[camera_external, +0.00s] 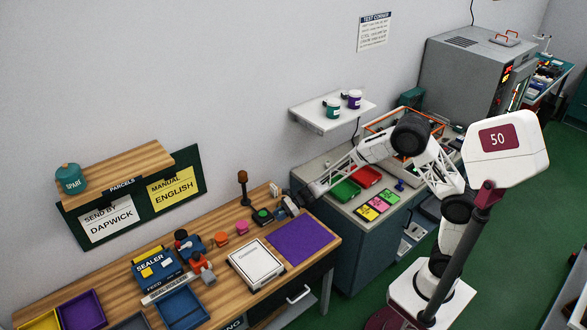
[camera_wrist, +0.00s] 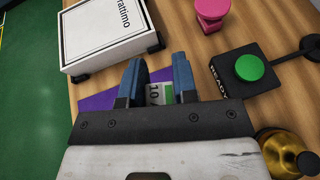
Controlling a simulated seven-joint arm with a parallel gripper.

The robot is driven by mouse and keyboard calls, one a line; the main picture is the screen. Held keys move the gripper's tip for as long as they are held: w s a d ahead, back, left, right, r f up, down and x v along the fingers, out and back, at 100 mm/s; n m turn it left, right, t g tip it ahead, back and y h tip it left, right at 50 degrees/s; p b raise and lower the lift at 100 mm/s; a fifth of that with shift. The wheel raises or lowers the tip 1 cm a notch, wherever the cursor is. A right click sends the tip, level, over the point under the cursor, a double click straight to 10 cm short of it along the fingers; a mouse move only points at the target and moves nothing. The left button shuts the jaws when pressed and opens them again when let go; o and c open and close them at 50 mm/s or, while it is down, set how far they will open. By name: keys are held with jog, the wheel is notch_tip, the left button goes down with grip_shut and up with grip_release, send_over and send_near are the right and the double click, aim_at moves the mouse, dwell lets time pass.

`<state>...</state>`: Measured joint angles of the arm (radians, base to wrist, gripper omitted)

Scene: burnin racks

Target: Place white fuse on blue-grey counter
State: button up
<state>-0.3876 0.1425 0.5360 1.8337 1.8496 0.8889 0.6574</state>
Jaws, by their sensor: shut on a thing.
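My gripper (camera_wrist: 158,85) has blue fingers and is shut on a small white piece with a green patch and the marking "10" (camera_wrist: 156,94), seen between the fingers in the wrist view; it appears to be the white fuse. In the external view my gripper (camera_external: 288,206) is low over the wooden bench, near the purple mat's back corner; the held piece is too small to make out there. The blue-grey counter (camera_external: 345,205) stands to the right of the bench, with a pale grey top and red and green trays on it.
A purple mat (camera_external: 301,239) and a white Prattimo box (camera_external: 256,264) lie on the wooden bench (camera_external: 228,222). Coloured cards (camera_external: 378,203) lie on the counter's front.

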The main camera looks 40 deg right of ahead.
jog(key=w+d+m+t+h, duration=0.1)
jog(key=w+d+m+t, duration=0.15)
jog(key=d, duration=1.35)
jog(key=w+d+m+t+h, duration=0.15)
jog(key=w+d, duration=0.25)
jog(key=d, duration=1.2)
jog(key=d+f, duration=0.1)
jog(key=d, duration=0.4)
jog(key=s+d+f+m+t+h, duration=0.1)
jog(key=d+f, duration=0.1)
jog(key=d, duration=0.3)
jog(key=d+f+m+t, duration=0.1)
jog(key=d, duration=0.4)
jog(key=shift+s+d+f, duration=0.15)
jog(key=shift+s, duration=0.1)
jog(key=shift+f, duration=0.4)
jog(key=shift+w, duration=0.1)
jog(key=w, duration=0.5)
jog(key=w+f, duration=0.1)
jog(key=w, duration=0.4)
jog(key=w+d, duration=0.1)
jog(key=w, duration=0.4)
jog(key=shift+f, duration=0.2)
